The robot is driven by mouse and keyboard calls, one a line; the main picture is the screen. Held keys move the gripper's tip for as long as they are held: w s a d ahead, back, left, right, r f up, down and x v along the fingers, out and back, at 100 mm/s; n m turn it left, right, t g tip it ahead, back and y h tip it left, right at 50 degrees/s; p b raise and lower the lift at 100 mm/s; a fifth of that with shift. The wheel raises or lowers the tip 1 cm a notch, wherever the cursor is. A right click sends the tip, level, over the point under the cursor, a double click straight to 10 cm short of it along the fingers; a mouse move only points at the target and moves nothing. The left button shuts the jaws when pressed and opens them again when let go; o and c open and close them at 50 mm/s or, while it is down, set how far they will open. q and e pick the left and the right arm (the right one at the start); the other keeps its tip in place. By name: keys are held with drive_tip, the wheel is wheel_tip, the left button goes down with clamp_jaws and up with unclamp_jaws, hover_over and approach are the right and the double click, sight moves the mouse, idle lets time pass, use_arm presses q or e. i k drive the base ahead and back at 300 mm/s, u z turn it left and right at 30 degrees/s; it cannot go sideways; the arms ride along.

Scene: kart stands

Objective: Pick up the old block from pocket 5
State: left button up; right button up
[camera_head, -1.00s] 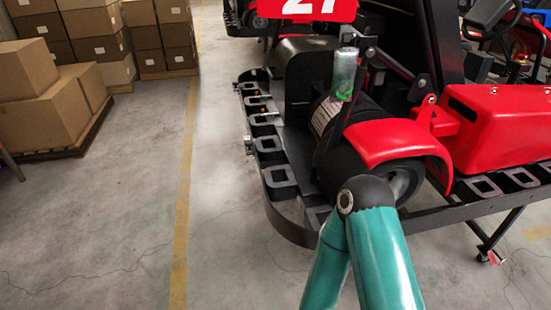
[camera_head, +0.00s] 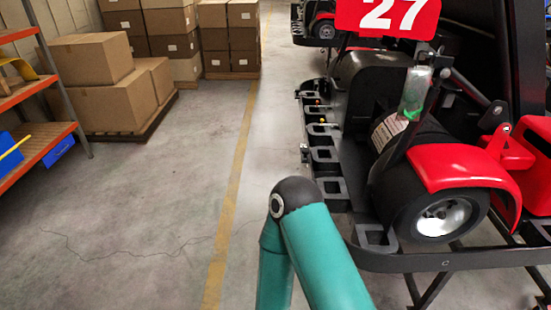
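A black kart stand (camera_head: 390,262) carries a row of square pockets (camera_head: 323,155) along its left edge. Pockets near the bottom, such as the one at the front corner (camera_head: 375,240), look empty. Small orange, yellow and metallic bits show at the far pockets (camera_head: 318,103), too small to tell apart. I cannot tell which pocket is number 5 or make out the old block. A teal arm of mine rises from the bottom middle and hides part of the floor beside the stand. Neither gripper is in view.
A kart with a red fender (camera_head: 455,166) and black tyre (camera_head: 408,205) sits on the stand, under a red 27 plate (camera_head: 388,18). Cardboard boxes (camera_head: 105,105) on pallets and an orange shelf (camera_head: 45,150) stand left. The floor (camera_head: 150,210) between is clear.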

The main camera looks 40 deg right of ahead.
sight(323, 161)
drive_tip(key=u, duration=0.85)
drive_tip(key=i, duration=1.6)
drive_tip(key=u, duration=1.05)
drive_tip(key=i, duration=0.2)
drive_tip(key=z, duration=4.4)
drive_tip(key=i, duration=0.95)
drive_tip(key=u, duration=0.25)
